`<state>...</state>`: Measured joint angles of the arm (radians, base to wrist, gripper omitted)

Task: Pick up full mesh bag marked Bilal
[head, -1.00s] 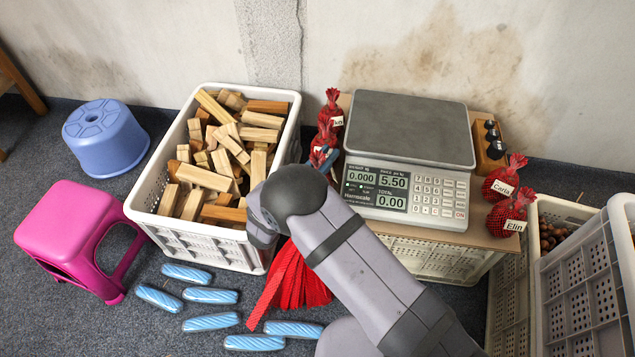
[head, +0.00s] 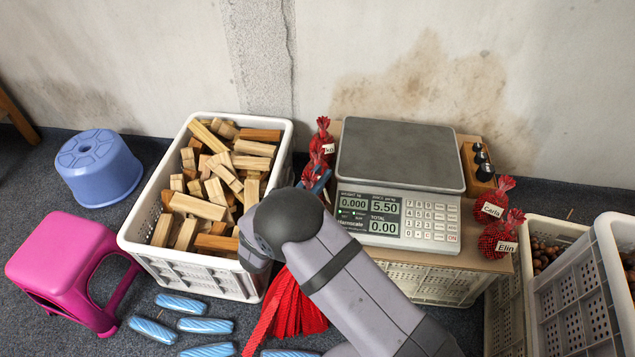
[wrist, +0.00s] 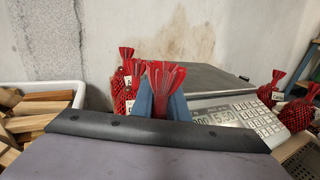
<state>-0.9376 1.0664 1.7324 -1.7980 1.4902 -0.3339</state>
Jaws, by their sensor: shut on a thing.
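My gripper (wrist: 162,92) has blue fingers and is shut on the gathered red neck of a mesh bag (wrist: 163,76). My wrist housing hides the lower part of this bag and any name tag on it. In the head view my gripper (head: 322,184) is mostly behind my arm, at the left edge of the scale. Another red mesh bag (head: 323,137) with a white tag stands just behind; its name is too small to read surely. I cannot read the name Bilal anywhere.
A scale (head: 400,155) stands on a board right of my gripper. Bags marked Carla (head: 491,205) and Elin (head: 500,238) stand at its right. A white crate of wood blocks (head: 130,235) is on the left. Red netting (head: 290,305) hangs in front.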

